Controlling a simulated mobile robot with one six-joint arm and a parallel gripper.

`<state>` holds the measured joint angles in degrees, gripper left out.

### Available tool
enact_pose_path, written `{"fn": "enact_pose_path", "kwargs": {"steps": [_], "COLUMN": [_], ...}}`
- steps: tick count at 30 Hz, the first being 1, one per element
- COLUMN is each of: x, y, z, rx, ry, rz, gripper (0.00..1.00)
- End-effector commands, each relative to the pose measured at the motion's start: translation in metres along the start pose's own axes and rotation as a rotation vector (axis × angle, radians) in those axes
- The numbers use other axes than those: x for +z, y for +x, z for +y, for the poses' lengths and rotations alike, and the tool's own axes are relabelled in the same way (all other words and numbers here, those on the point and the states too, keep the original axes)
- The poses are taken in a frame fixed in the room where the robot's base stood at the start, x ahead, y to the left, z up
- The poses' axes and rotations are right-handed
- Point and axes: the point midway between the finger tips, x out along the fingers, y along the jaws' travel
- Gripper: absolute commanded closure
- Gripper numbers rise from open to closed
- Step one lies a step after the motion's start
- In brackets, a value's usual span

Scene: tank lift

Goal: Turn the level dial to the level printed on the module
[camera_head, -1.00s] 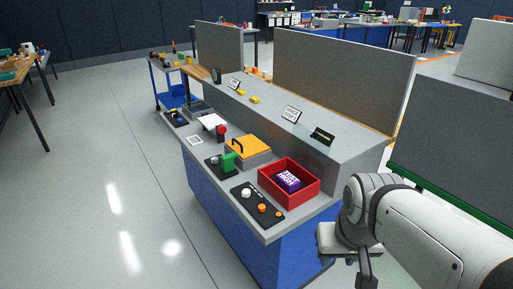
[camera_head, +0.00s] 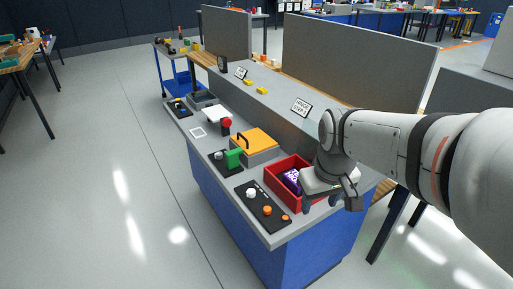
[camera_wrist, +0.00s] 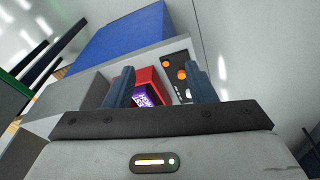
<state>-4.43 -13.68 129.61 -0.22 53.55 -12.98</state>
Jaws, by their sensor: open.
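The purple module (camera_head: 292,180) with white print lies in the red bin (camera_head: 272,188) at the near end of the bench; it also shows in the wrist view (camera_wrist: 147,98). The print is too small to read. A black panel (camera_head: 247,198) beside the bin carries a white knob (camera_head: 251,193) and orange knobs (camera_head: 267,210); I cannot tell which is the level dial. The panel shows in the wrist view (camera_wrist: 169,65) too. My gripper (camera_head: 328,204) hangs at the bin's right, partly in front of it. In the wrist view its fingers (camera_wrist: 160,85) are apart and empty.
An orange-lidded box (camera_head: 257,140) stands behind the bin. A panel with a green handle (camera_head: 233,158) and a red knob (camera_head: 226,122) lie farther along the counter. A raised grey shelf with signs (camera_head: 301,106) and grey divider boards border the right side. The floor at left is clear.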

Motion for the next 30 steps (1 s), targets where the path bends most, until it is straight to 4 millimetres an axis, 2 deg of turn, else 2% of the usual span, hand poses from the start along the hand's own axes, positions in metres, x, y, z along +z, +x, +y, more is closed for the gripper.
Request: {"fn": "enact_pose_path", "kwargs": {"steps": [1, 3, 8, 12, 15, 18, 22, 26, 30], "x": [-0.025, -0.057, -0.128, -0.184, -0.217, -0.243, -0.263, -0.273, -0.273], "y": [0.008, 0.017, 0.049, 0.09, 0.122, 0.152, 0.182, 0.199, 0.212], "z": [-0.001, -0.003, -0.013, -0.03, -0.045, -0.059, -0.074, -0.081, -0.084], "rx": [-0.008, -0.018, -0.043, -0.07, -0.089, -0.107, -0.125, -0.134, -0.138], "ry": [-0.071, -0.176, -0.415, -0.626, -0.766, -0.888, -1.001, -1.06, -1.078], "rz": [-0.017, -0.033, -0.067, -0.093, -0.109, -0.121, -0.131, -0.136, -0.139], "gripper": [0.5, 0.5, 0.5, 0.5, 0.5, 0.5, 0.5, 0.5, 0.5]}}
